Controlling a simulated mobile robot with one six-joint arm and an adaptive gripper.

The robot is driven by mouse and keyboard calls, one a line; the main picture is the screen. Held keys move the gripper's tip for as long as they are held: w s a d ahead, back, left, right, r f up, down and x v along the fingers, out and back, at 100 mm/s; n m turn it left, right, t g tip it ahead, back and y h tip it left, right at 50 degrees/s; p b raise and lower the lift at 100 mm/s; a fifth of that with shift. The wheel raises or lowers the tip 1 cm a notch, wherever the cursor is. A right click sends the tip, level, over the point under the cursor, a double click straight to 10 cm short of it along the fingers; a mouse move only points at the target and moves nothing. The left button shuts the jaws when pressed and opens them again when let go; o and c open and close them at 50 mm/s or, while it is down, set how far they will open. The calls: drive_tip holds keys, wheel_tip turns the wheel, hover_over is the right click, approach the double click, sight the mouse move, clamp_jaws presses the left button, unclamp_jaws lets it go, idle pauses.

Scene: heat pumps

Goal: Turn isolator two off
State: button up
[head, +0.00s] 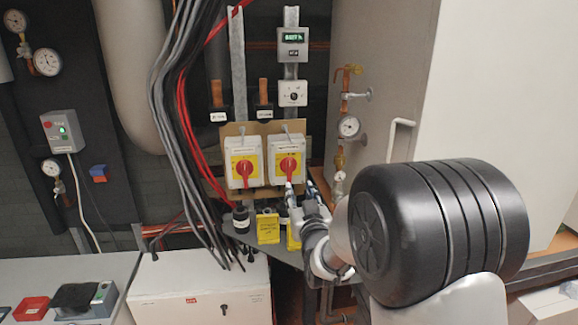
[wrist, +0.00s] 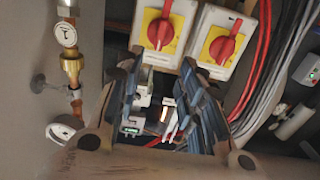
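Two grey isolator boxes, each with a yellow plate and red rotary handle, hang side by side: the left isolator (head: 233,181) and the right isolator (head: 278,145). Both handles look roughly upright in the head view. I cannot read which is isolator two. My gripper (head: 302,188) is open and empty, its fingers just below and right of the right isolator's handle. The wrist view is turned about, so the right isolator (wrist: 174,57) shows left of the left isolator (wrist: 219,71). There, the open gripper (wrist: 161,68) has its fingers spread below both handles, apart from them.
Red and grey cables (head: 172,100) hang left of the boxes. A pressure gauge (head: 349,127) with copper pipe and a large cabinet (head: 465,110) stand to the right.

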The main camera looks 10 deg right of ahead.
sight(290, 167)
drive_tip(key=w+p, duration=0.2)
drive_tip(key=w, duration=1.2)
drive_tip(key=shift+w+p, duration=0.35)
drive_tip(key=shift+w, duration=0.05)
clamp_jaws()
